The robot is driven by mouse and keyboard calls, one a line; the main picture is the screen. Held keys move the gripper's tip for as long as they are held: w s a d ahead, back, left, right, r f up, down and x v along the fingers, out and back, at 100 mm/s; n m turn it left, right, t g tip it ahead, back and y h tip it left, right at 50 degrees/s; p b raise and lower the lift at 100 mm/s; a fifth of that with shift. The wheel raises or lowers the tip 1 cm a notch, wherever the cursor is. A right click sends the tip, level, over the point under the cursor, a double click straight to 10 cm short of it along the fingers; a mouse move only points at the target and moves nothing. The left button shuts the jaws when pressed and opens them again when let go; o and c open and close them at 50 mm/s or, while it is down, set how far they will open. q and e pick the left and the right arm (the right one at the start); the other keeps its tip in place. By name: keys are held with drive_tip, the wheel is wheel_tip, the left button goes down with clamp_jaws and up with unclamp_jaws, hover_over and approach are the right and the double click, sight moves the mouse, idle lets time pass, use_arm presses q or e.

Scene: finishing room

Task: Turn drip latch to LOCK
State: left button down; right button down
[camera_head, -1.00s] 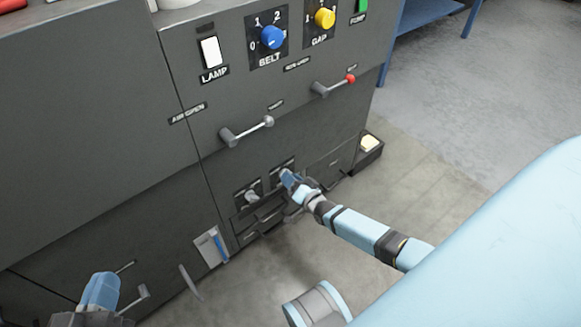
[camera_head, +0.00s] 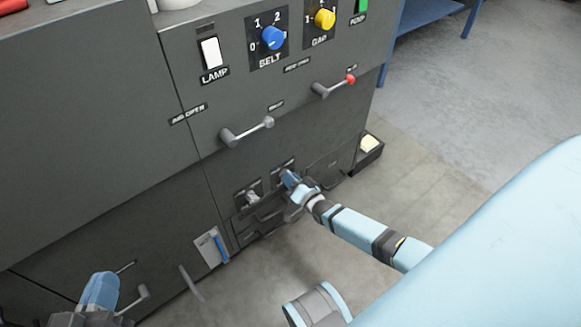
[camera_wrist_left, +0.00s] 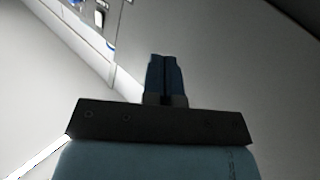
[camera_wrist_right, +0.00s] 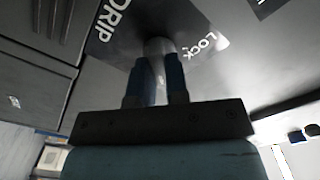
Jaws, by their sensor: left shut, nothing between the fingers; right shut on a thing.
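The drip latch is a grey knob (camera_wrist_right: 157,46) on a dark plate (camera_wrist_right: 118,48) marked DRIP and LOCK, seen in the right wrist view. LOCK is printed to the right of the knob. My right gripper (camera_wrist_right: 158,68) is shut on the latch, with its blue fingers on either side of it. Which mark the latch points to cannot be told. In the head view the plate (camera_head: 281,167) is low on the grey machine, and my right gripper (camera_head: 290,180) hides the knob. My left gripper (camera_head: 101,288) is shut and empty at the lower left; its fingers also show in the left wrist view (camera_wrist_left: 165,75).
A second small latch (camera_head: 251,197) sits left of the held one. Above are two lever handles (camera_head: 246,131) (camera_head: 334,87), a blue BELT knob (camera_head: 273,38) and a yellow GAP knob (camera_head: 325,18). A small dark bin (camera_head: 371,157) stands at the machine's right corner.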

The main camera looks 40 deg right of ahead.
use_arm(q)
drive_tip(key=shift+a+r+n+t+p, duration=0.15)
drive_tip(key=shift+r+t+p, duration=0.35)
drive_tip(key=shift+r+p, duration=0.55)
drive_tip(key=shift+a+r+n+t+p, duration=0.15)
drive_tip(key=shift+r+t+p, duration=0.35)
drive_tip(key=shift+r, duration=0.9)
use_arm(e)
drive_tip(key=shift+s+a+n, duration=0.1)
drive_tip(key=shift+a+n, duration=0.05)
drive_tip(key=shift+n, duration=4.1)
drive_tip(key=shift+a+n, duration=0.15)
drive_tip(key=shift+n, duration=4.1)
use_arm(q)
drive_tip(key=shift+d, duration=0.1)
use_arm(e)
drive_tip(key=shift+f, duration=0.1)
use_arm(q)
drive_tip(key=shift+s+f, duration=0.1)
drive_tip(key=shift+f, duration=0.05)
use_arm(e)
drive_tip(key=c, duration=1.1)
unclamp_jaws()
